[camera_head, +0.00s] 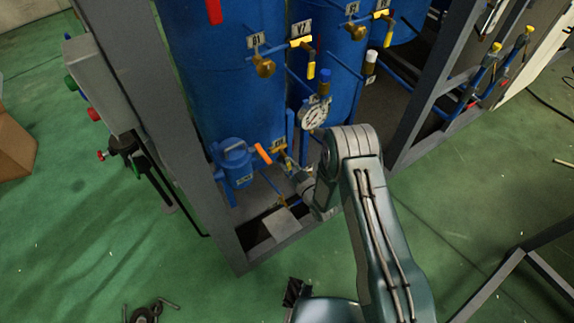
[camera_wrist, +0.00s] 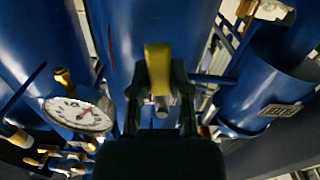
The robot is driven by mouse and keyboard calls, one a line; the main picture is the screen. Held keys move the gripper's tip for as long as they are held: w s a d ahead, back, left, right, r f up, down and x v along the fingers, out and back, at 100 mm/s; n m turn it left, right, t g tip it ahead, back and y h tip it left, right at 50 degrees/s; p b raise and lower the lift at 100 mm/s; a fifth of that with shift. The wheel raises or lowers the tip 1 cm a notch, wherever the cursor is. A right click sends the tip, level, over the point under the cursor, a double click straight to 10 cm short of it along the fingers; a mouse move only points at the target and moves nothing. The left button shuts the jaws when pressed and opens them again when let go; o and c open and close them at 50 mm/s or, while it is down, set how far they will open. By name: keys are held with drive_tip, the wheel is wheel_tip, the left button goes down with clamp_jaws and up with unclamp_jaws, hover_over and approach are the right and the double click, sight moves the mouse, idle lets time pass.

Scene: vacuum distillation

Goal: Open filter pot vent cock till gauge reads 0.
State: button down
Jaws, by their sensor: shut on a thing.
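The blue filter pot (camera_head: 237,168) stands at the left of the frame's lower bay, beside tall blue vessels. The round white gauge (camera_head: 314,114) is above and right of it. It also shows tilted at the left of the wrist view (camera_wrist: 78,114), with a red needle; its reading is too small to tell. My gripper (camera_wrist: 160,100) is shut on a yellow valve handle (camera_wrist: 158,62), which stands up between the fingers. The valve body is mostly hidden. In the head view my arm reaches low into the frame, and the fingertips are hard to make out.
An orange handle (camera_head: 263,154) sits close beside the pot. Other yellow-handled valves (camera_head: 301,42) are higher up. A grey frame post (camera_head: 150,120) stands at the left. Blue pipes and vessels crowd the gripper.

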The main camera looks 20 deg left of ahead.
drive_tip(key=n, duration=0.2)
drive_tip(key=w+n, duration=0.1)
drive_tip(key=shift+d+r+n, duration=0.3)
drive_tip(key=shift+d, duration=0.05)
drive_tip(key=shift+w+d+r+n, duration=0.2)
drive_tip(key=shift+r+n, duration=0.3)
drive_tip(key=shift+n, duration=1.45)
drive_tip(key=shift+w+d+r+n, duration=0.25)
drive_tip(key=shift+r+n, duration=0.2)
drive_tip(key=shift+n, duration=1.55)
drive_tip(key=shift+w+d+r+n, duration=0.2)
drive_tip(key=shift+r+n, duration=0.3)
drive_tip(key=shift+n, duration=1.45)
drive_tip(key=c, duration=0.6)
unclamp_jaws()
drive_tip(key=shift+a, duration=0.1)
drive_tip(key=shift+o, duration=0.2)
